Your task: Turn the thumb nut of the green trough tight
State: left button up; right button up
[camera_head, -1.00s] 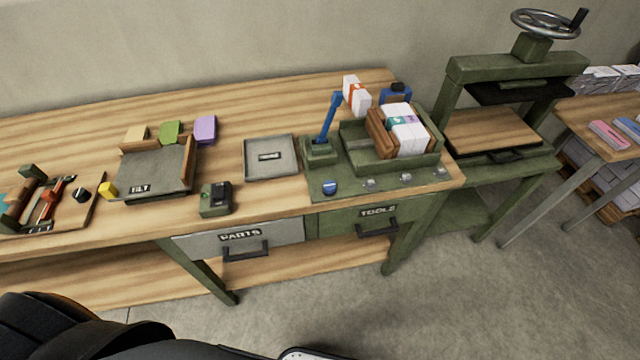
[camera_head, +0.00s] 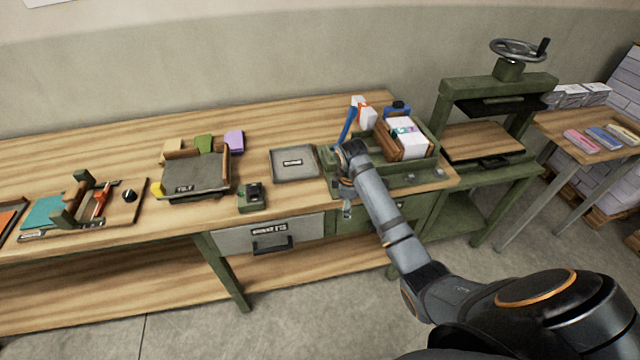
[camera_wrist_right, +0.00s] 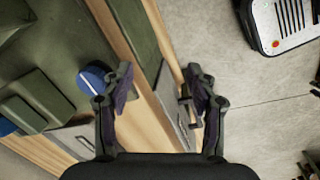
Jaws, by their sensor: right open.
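The green trough (camera_head: 418,164) stands at the right end of the bench and holds white paper blocks (camera_head: 407,138) against a brown wooden piece. Small metal nuts (camera_head: 410,177) sit on its green base in front. A blue knob with a white mark (camera_wrist_right: 92,79) shows in the right wrist view, just left of the left finger and apart from the jaws' gap. My arm hides it in the head view. I cannot tell which of these is the thumb nut. My right gripper (camera_wrist_right: 158,80) is open and empty above the bench's front edge. My left gripper is not in view.
A blue lever (camera_head: 347,127) rises left of the trough. A grey tray (camera_head: 294,164), a small green box (camera_head: 251,198) and a tilted tray (camera_head: 195,177) stand further left. Drawers with handles (camera_head: 272,244) are below the edge. A green press (camera_head: 498,90) stands right.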

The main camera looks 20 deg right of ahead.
jog(key=w+d+r+n+g+y, duration=0.1)
jog(key=w+d+r+n, duration=0.1)
jog(key=w+r, duration=0.3)
jog(key=w+d+r+n, duration=0.2)
jog(key=r+n, duration=0.1)
jog(key=r, duration=0.3)
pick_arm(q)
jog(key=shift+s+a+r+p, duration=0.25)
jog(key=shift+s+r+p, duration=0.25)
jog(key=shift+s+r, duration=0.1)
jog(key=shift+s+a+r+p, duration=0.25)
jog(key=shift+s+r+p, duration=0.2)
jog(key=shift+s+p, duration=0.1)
pick_arm(e)
jog(key=f, duration=0.9)
jog(key=shift+w+a+f, duration=0.1)
jog(key=shift+w+f, duration=0.15)
jog(key=shift+f, duration=0.1)
jog(key=c, duration=1.2)
